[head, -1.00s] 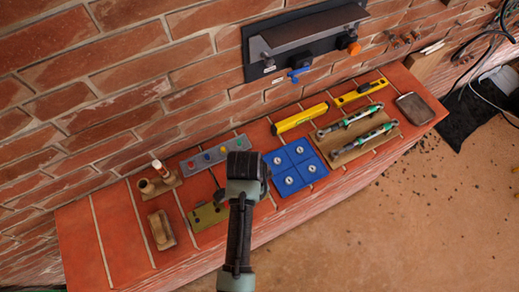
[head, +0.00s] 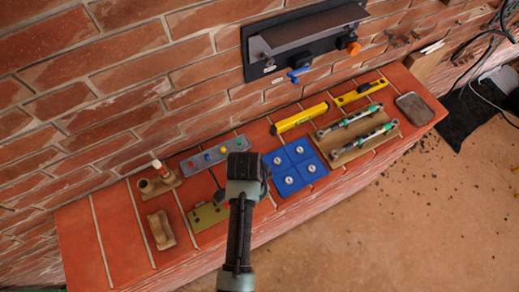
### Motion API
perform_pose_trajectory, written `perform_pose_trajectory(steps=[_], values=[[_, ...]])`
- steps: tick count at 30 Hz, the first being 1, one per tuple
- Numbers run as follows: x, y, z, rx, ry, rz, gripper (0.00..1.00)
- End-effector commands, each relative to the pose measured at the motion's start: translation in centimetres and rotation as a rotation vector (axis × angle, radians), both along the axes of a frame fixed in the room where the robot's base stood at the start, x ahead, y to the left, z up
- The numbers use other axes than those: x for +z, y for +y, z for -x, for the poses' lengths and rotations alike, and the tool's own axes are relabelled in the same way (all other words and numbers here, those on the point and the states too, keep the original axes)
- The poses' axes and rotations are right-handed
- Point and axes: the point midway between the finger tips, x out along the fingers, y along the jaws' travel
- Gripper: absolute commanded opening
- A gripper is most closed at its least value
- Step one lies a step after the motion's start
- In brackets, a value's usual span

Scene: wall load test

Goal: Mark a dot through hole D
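An olive-green plate (head: 208,217) with small dark spots that look like holes lies on the red brick ledge; my arm hides its right end. I cannot read hole letters, so I cannot tell which is D. A marker-like stick (head: 158,165) with a pale body and reddish-brown top stands in a wooden holder (head: 146,187) at the left of the ledge. The end of my arm with my gripper (head: 247,168) is over the ledge, right of the olive plate.
A grey strip with coloured knobs (head: 199,162) lies behind the olive plate. A wooden block (head: 161,230) lies in front of the holder. Right are a blue tile panel (head: 296,165), yellow levels (head: 300,117) and a wooden tray (head: 337,158). The brick wall (head: 120,70) bounds the back.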

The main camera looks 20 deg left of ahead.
Motion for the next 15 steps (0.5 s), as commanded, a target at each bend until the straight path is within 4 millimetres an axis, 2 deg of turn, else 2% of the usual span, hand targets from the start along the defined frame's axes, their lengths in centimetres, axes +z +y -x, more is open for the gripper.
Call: perform_pose_trajectory(steps=[15], values=[[-0.54, -0.01, 0.00, 0.000, 0.000, 0.000, 0.00]])
